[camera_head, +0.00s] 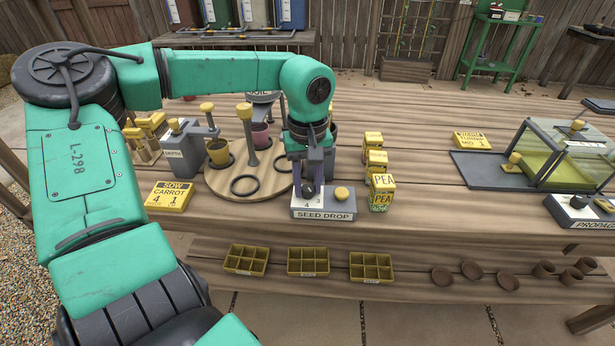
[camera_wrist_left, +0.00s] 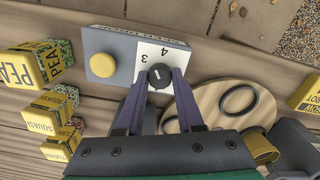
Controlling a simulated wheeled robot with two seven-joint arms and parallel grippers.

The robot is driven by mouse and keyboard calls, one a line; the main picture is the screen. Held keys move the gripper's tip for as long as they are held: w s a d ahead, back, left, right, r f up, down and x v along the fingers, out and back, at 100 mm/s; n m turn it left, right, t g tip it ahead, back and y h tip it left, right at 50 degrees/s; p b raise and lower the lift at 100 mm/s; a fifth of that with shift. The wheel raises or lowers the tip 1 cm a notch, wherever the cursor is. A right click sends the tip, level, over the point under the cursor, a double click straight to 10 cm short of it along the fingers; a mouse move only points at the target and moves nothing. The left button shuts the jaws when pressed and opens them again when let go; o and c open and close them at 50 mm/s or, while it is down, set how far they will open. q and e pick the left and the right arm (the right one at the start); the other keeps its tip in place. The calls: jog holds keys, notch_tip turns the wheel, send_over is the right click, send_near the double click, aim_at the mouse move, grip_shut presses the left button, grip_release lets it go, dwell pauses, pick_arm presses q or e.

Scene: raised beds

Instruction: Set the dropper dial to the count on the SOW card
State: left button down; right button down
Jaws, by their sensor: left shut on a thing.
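The seed dropper (camera_head: 322,216), labelled SEED DROP, sits on the wooden bench, with a white dial plate and a yellow round button (camera_head: 342,194). My left gripper (camera_head: 307,190) is over its black dial knob; in the left wrist view the fingers (camera_wrist_left: 160,78) are shut on the dial knob (camera_wrist_left: 159,75). The knob has a white pointer mark. The numbers 3 and 4 show on the plate (camera_wrist_left: 153,52); other numbers are hidden by the fingers. The yellow SOW card (camera_head: 168,196) reads CARROT, with a 4 at left and a 1 at right. My right gripper is not in view.
A round wooden turntable (camera_head: 225,180) with pots and black rings is left of the dropper. Yellow seed packets (camera_head: 382,190) stand close on its right. A depth tool (camera_head: 187,150) stands further left, and a glass-lidded propagator (camera_head: 490,172) at right. Seed trays (camera_head: 308,262) lie in front, lower down.

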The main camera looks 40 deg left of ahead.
aim_at(308, 187)
pick_arm(q)
jog(key=m, duration=0.6)
jog(key=shift+m, duration=0.3)
dwell(0.4)
jog(key=c, duration=0.5)
grip_release()
jog(key=shift+c, duration=0.2)
jog(key=shift+r+p, duration=0.1)
jog(key=shift+p, duration=0.2)
notch_tip(308, 187, up, 14)
jog(key=p, duration=0.1)
jog(key=shift+r, duration=0.2)
